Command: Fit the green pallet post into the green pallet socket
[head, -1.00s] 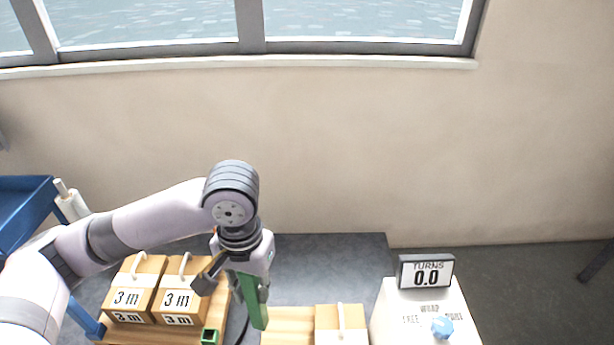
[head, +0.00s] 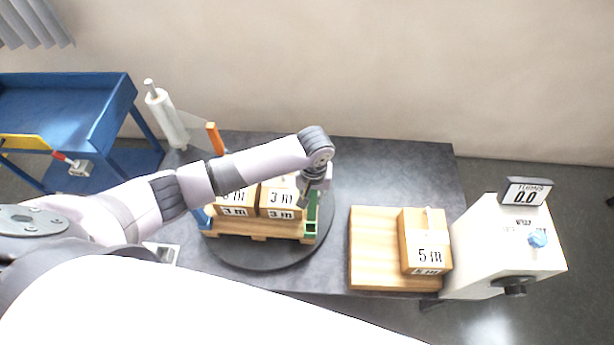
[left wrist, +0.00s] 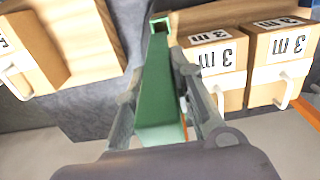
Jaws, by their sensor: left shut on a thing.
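My left gripper (head: 309,196) is shut on the green pallet post (left wrist: 158,95), which runs down between its fingers in the left wrist view. The green pallet socket (left wrist: 161,21) shows as a small square with a dark opening at the post's far end. I cannot tell whether post and socket touch. Green also shows at the pallet's right corner (head: 310,229). My right gripper is not in view.
Several "3 m" boxes (head: 278,200) sit on the pallet, close beside the gripper. The pallet stands on a dark turntable (head: 245,256). An orange post (head: 215,139) and a film roll (head: 168,118) stand behind. A wooden board (head: 375,250) with a "5 m" box (head: 426,240) lies right.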

